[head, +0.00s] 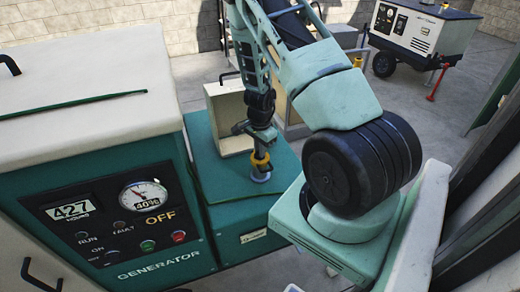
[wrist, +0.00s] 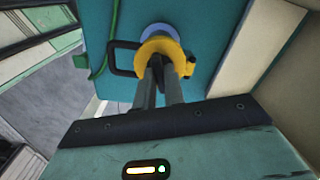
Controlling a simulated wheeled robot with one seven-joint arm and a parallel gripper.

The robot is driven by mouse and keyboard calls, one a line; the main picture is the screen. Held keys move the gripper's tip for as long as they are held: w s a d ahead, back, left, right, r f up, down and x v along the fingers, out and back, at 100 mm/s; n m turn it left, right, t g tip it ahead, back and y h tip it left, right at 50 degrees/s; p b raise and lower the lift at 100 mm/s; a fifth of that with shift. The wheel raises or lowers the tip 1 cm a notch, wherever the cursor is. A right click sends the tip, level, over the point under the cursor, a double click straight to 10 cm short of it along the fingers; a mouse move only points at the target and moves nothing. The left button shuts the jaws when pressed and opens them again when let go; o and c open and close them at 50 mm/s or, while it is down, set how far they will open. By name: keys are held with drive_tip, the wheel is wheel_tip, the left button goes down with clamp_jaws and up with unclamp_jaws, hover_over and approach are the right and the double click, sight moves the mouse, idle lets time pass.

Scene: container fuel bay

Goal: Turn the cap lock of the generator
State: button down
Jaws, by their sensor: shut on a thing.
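The generator (head: 160,255) is a green cabinet with a cream top at the left of the head view. A lower teal box (head: 228,215) stands beside it and carries a yellow cap lock (head: 261,166) on a blue-grey round neck (head: 261,178). My gripper (wrist: 160,66) points down at the cap from above, its two fingers close together and shut on the yellow cap lock (wrist: 158,46). The fingers hide the middle of the cap. A small yellow tab (wrist: 190,66) sticks out at the cap's right side in the wrist view.
The panel shows 427 hours, a 40% gauge (head: 143,196) and OFF. An open cream box (head: 228,112) stands behind the cap. A green cable (head: 75,103) lies over the generator top. A black loop handle (wrist: 112,58) is beside the cap. Another generator (head: 420,32) stands far right.

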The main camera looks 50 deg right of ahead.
drive_tip(key=shift+m, duration=2.1)
drive_tip(key=c, duration=1.5)
unclamp_jaws()
drive_tip(key=shift+r, duration=0.1)
wheel_tip(320, 180, up, 17)
drive_tip(key=shift+r, duration=0.15)
